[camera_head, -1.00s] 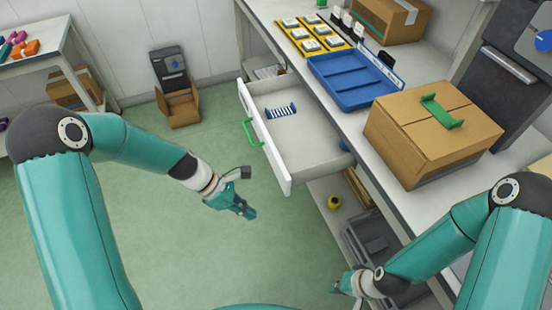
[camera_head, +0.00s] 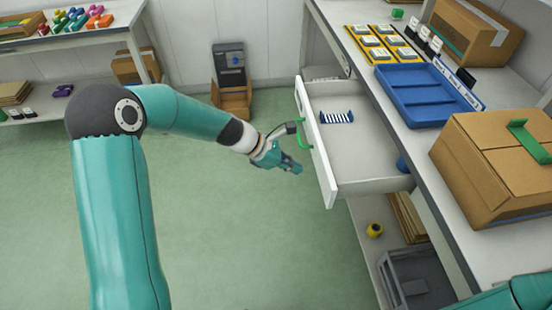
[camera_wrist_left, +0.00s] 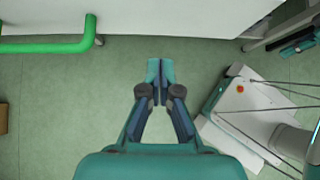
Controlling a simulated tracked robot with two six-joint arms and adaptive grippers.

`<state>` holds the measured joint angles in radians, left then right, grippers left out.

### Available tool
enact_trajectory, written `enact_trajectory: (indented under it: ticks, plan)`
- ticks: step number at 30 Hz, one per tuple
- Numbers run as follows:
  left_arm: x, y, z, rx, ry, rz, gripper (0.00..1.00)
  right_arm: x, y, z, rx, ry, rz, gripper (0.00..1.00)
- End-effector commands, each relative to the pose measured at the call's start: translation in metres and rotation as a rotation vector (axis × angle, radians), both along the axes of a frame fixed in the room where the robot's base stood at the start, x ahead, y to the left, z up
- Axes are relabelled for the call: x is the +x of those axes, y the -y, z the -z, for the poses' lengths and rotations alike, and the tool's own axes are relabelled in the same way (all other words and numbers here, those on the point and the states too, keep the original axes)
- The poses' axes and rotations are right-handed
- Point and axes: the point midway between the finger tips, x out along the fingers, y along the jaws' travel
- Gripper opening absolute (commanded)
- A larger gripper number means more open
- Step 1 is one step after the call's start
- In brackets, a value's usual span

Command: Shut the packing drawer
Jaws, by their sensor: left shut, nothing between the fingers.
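The white packing drawer (camera_head: 318,150) stands pulled out from under the bench. Its green bar handle (camera_head: 304,131) is on the front panel. A striped black-and-white piece with blue ends (camera_head: 336,117) lies inside. My left gripper (camera_head: 296,168) is shut and empty, just outside the drawer front, close to the handle. In the left wrist view its fingertips (camera_wrist_left: 160,66) are together, with the white drawer front (camera_wrist_left: 170,18) above and the green handle (camera_wrist_left: 45,48) at upper left. A gap of floor shows between fingertips and panel there.
A grey crate (camera_head: 418,280) and a yellow item (camera_head: 375,230) sit on the shelf below. The green floor left of the drawer is clear.

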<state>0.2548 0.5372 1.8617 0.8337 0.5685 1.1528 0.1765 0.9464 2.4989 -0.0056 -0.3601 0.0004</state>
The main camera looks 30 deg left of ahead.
Motion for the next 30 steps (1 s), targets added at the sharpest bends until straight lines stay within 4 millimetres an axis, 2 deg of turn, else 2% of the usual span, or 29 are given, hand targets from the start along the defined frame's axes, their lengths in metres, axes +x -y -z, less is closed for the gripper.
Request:
enact_trajectory:
  ticks: [1, 9, 20, 21, 30]
  plan:
    - [0.003, 0.007, 0.009, 0.000, -0.002, 0.002, 0.00, 0.000, 0.000, 0.002, 0.000, 0.000, 0.000, 0.00]
    - [0.022, 0.034, 0.004, 0.000, 0.001, 0.002, 0.00, 0.000, 0.000, -0.005, 0.000, 0.000, 0.000, 0.00]
    - [0.025, 0.037, 0.004, 0.000, 0.000, -0.001, 0.00, 0.000, 0.000, -0.005, 0.000, 0.000, 0.000, 0.00]
    - [0.025, 0.021, 0.004, 0.002, 0.001, -0.010, 0.00, 0.000, 0.001, -0.005, 0.000, 0.001, 0.004, 0.00]
    - [0.031, 0.045, 0.003, 0.000, -0.002, -0.004, 0.00, 0.000, 0.000, -0.010, 0.000, 0.000, 0.000, 0.00]
